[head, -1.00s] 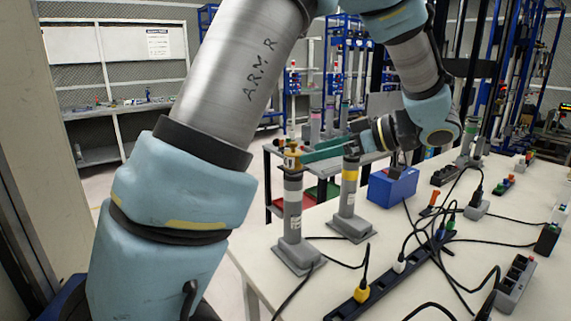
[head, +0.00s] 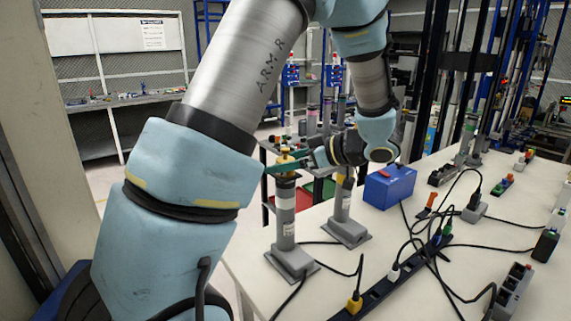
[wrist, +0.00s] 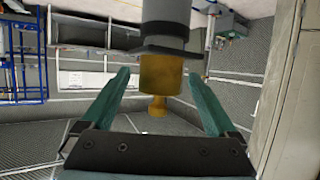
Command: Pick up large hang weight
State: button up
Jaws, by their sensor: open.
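The large hang weight (head: 285,159) is a brass piece with a wide round body and a narrow knob. It sits on top of the nearer grey post (head: 284,222) at the table's left edge. My gripper (head: 285,164) is open, with its green fingers at the weight, reaching in from the right. The wrist view is turned over: there the brass weight (wrist: 162,70) hangs below the post's end, knob downward, between the two spread fingers. A gap shows on each side, and I see no grip on it.
A second grey post (head: 345,213) stands just right, its top partly hidden by my arm. A blue box (head: 389,187) stands beyond. A power strip (head: 372,299) and loose black cables cover the table's front and middle. Open floor lies left of the table.

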jog(key=shift+c, duration=0.2)
grip_shut()
dwell(0.5)
